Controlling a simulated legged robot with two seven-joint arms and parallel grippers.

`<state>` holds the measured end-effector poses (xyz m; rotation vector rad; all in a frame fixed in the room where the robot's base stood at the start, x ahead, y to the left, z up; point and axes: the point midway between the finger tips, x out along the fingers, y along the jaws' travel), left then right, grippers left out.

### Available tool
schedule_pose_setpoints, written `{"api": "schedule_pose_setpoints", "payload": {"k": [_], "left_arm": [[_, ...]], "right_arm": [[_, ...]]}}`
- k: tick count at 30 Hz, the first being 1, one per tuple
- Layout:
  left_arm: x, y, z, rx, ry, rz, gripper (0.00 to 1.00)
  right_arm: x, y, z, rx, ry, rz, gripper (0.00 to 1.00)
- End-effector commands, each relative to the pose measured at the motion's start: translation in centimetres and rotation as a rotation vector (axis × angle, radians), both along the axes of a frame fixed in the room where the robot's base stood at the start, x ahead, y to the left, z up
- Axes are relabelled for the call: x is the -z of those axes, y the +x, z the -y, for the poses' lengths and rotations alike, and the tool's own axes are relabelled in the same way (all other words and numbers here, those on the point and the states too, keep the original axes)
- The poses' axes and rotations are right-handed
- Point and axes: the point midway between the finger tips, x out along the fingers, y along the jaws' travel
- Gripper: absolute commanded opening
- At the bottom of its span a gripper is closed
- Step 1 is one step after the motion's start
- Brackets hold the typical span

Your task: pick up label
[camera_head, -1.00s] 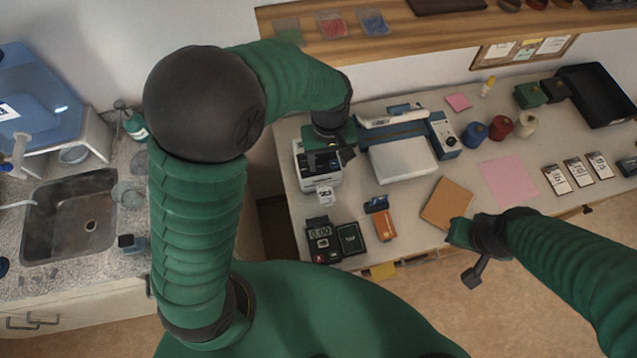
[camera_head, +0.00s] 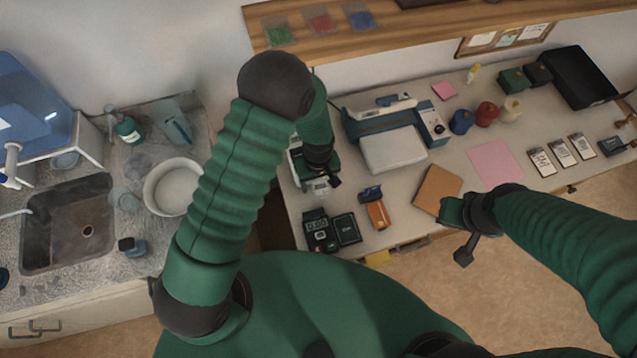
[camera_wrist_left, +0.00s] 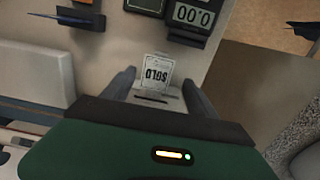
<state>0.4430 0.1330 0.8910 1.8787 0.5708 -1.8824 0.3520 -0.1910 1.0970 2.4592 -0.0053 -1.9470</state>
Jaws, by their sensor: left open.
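The label (camera_wrist_left: 157,70) is a small white tag reading "SOLD", upside down in the left wrist view. It sticks out of the slot of a white label printer (camera_wrist_left: 168,101). In the head view the label (camera_head: 320,187) shows small at the printer's front, partly covered by my gripper. My left gripper (camera_wrist_left: 158,82) is open, with one finger on each side of the label; no contact shows. In the head view my left gripper (camera_head: 327,181) is over the printer. My right gripper (camera_head: 462,232) hangs near the table's front edge, with nothing visible in it; its jaw opening is unclear.
A scale (camera_head: 318,230) and an orange box (camera_head: 378,215) lie in front of the printer. A blue-and-white machine (camera_head: 393,150) stands to its right. A brown pad (camera_head: 436,190) and pink sheet (camera_head: 495,165) lie farther right. A sink (camera_head: 67,225) is at the left.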

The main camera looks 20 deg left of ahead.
Motion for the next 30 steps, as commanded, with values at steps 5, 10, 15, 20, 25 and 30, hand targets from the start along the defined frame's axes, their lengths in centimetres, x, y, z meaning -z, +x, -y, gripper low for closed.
{"api": "schedule_pose_setpoints", "payload": {"k": [5,10,15,20,25,30], "left_arm": [[0.18,0.11,0.19,0.001,0.001,0.001,0.67],[0.22,0.1,0.15,0.001,0.001,0.001,0.67],[0.46,0.07,0.07,0.0,0.0,0.0,0.67],[0.67,0.08,-0.04,0.0,-0.001,0.001,0.67],[0.64,0.1,0.08,0.0,0.0,0.0,0.67],[0.63,0.09,0.09,0.0,0.0,0.0,0.54]], "right_arm": [[0.05,-0.02,0.01,0.0,0.0,-0.001,0.0],[0.09,-0.02,0.02,0.0,0.0,-0.001,0.0],[0.25,-0.02,0.02,0.001,0.0,-0.001,0.0],[0.34,-0.02,0.01,0.0,0.0,-0.001,0.0],[0.32,-0.03,0.01,0.0,0.0,-0.001,0.0],[0.32,-0.02,0.01,0.0,0.0,0.0,0.0]]}}
